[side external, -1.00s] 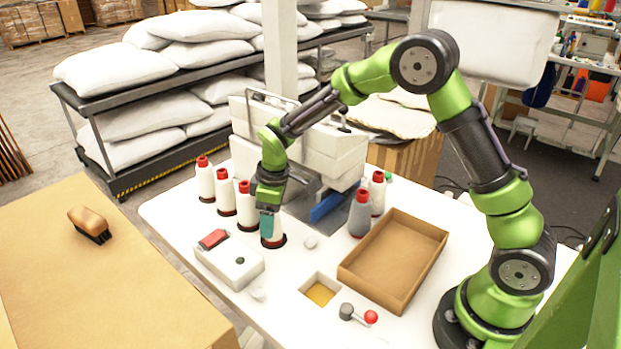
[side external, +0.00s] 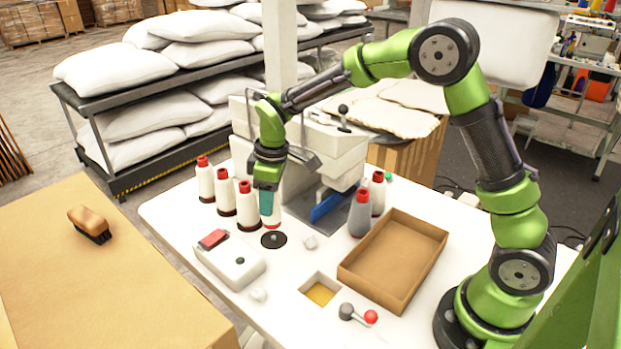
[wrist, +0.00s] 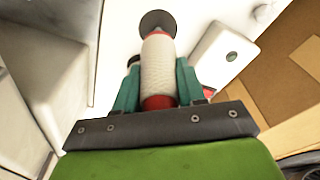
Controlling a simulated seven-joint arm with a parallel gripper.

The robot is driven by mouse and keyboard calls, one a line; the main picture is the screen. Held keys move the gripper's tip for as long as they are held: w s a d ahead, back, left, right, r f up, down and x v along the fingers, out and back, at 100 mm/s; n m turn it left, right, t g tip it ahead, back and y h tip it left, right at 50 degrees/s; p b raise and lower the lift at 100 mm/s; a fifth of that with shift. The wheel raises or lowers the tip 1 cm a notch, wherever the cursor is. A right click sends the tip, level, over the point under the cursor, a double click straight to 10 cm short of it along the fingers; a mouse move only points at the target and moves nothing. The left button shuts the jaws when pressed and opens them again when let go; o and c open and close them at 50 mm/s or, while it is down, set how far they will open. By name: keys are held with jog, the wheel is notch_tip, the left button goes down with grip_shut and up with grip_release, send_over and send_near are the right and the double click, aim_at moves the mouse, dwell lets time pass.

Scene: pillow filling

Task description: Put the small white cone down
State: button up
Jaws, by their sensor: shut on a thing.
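My gripper (side external: 267,205) is shut on a white cone (side external: 270,218). The cone is upright and held above the table, apart from a black disc (side external: 274,239) with a small centre pin. In the wrist view the cone (wrist: 158,68) sits between the green fingers (wrist: 157,90), its red top near the gripper. The black disc (wrist: 157,21) shows past the cone's far end. In the side view the gripper hides the cone's upper part.
Several white cones with red tops (side external: 225,192) stand left of the gripper. A grey cone (side external: 360,214) and a white cone (side external: 377,196) stand right. A control box (side external: 228,262), a cardboard tray (side external: 345,276) and a square recess (side external: 320,293) lie nearer the front.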

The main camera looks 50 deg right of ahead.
notch_tip(320, 180, up, 10)
jog(key=shift+r, duration=0.2)
jog(key=s+d+m+h, duration=0.1)
jog(key=s+d+m, duration=0.45)
jog(key=m, duration=0.45)
jog(key=m+g, duration=0.2)
jog(key=m, duration=2.4)
send_over(396, 261)
notch_tip(396, 261, down, 11)
jog(key=shift+f+h, duration=0.3)
jog(key=shift+f, duration=1.65)
jog(key=shift+f, duration=0.1)
jog(key=o, duration=1)
